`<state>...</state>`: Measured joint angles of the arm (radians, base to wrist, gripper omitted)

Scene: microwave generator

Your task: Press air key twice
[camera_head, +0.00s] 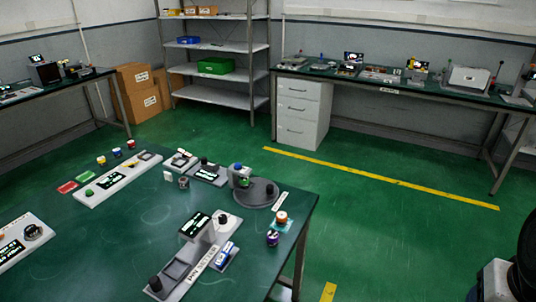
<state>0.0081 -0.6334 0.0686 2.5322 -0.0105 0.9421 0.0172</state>
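No key that I can read as the air key shows; the panel lettering is too small. Several devices on the green table carry keys or knobs. A long white panel (125,174) has a lit display and a green round button (88,192). A white panel (38,228) at the left edge has a display and a black dial. A grey device (209,177) has a display and a black knob. A front device (195,262) has a raised display and black knobs. My gripper is not in view; a black and white part of my arm (495,281) shows at the lower right edge.
The green table (120,255) has free room at front left. A round dark turntable (257,194) and small bottles, one orange-topped (281,217), stand near its right edge. A blue and white box (226,252) lies beside the front device. Shelves and workbenches stand behind, across open floor.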

